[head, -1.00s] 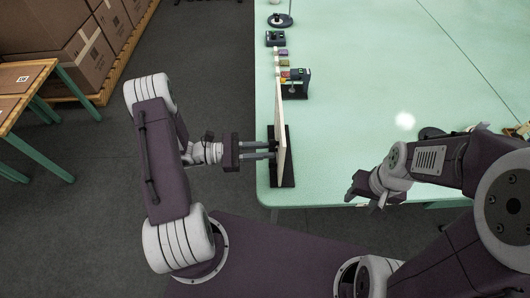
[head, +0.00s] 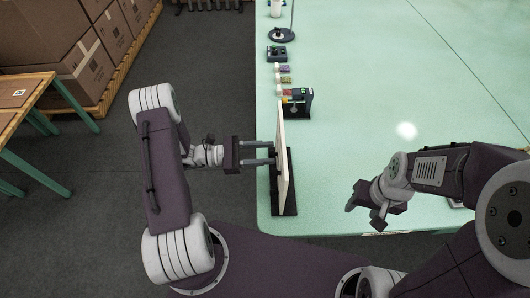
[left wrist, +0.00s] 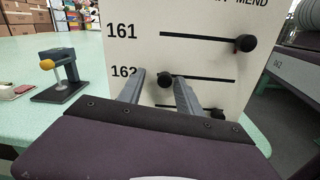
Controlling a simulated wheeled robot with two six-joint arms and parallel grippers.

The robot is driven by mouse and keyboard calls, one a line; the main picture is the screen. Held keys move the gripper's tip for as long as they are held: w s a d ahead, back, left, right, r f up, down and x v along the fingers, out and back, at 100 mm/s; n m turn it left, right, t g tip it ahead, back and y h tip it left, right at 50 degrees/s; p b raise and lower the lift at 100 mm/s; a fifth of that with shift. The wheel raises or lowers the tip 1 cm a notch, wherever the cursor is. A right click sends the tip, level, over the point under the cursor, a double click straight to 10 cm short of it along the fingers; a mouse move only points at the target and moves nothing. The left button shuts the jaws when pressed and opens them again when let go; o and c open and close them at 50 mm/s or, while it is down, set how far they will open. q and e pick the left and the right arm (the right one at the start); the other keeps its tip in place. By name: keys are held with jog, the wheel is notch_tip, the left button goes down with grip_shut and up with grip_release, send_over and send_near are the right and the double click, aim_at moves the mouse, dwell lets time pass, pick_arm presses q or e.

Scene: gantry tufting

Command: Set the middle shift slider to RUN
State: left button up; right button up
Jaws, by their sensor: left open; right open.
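A white upright board (head: 283,135) stands on a black base (head: 285,201) at the table's left edge. In the left wrist view the board (left wrist: 190,20) carries horizontal slots. The 161 knob (left wrist: 246,43) is at its slot's right end. The middle, 162, knob (left wrist: 165,79) is near its slot's left end. A lower knob (left wrist: 218,114) is partly hidden. The header is cut off, showing "MEND"; RUN is not visible. My left gripper (head: 272,153) is open, its fingers (left wrist: 162,82) either side of the 162 knob; contact cannot be told. My right gripper (head: 363,216) is open and empty.
A dark device (head: 297,103) with coloured pieces stands beyond the board, and a black switch box (head: 279,57) further back. The green table (head: 400,70) is mostly clear. A wooden bench (head: 18,92) and stacked cartons (head: 40,50) stand at the left.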

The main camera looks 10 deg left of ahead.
pick_arm(q)
jog(key=shift+s, duration=0.1)
jog(key=b+v, duration=0.1)
jog(key=v, duration=0.8)
